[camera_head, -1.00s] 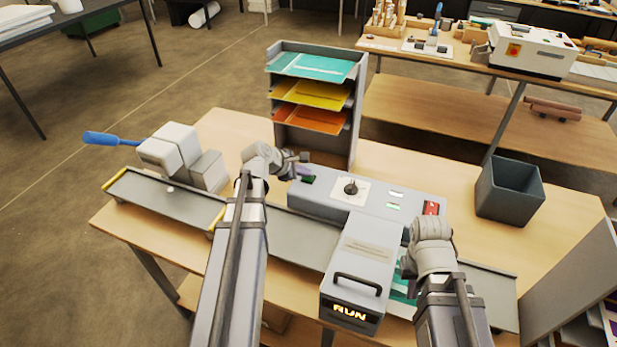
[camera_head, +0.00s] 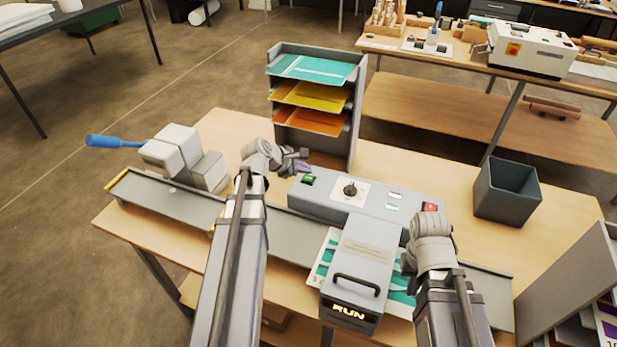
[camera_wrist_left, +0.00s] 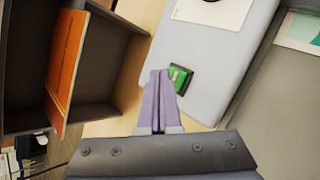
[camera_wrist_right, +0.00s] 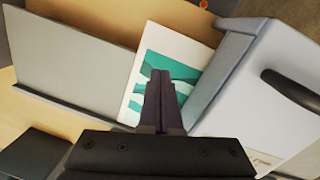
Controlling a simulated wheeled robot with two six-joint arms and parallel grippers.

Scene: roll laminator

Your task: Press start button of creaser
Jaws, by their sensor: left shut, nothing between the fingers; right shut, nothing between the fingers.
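The creaser (camera_head: 363,255) stands on the table, with its control panel (camera_head: 325,192) behind the head. Its front display (camera_head: 350,312) reads RUN. The green start button (camera_head: 308,180) is at the panel's left end; it also shows in the left wrist view (camera_wrist_left: 180,78). My left gripper (camera_head: 300,158) is shut and empty, just behind and above the button; any contact is not clear. A white and teal sheet (camera_head: 323,256) lies under the creaser head, showing on both sides. My right gripper (camera_wrist_right: 160,75) is shut and empty, above the sheet's right part.
A paper rack (camera_head: 352,110) with colored sheets stands behind the panel. A blue-handled device (camera_head: 175,150) is on the left. A red button (camera_head: 430,206) is at the panel's right end. A dark bin (camera_head: 506,190) stands on the right, with clear table before it.

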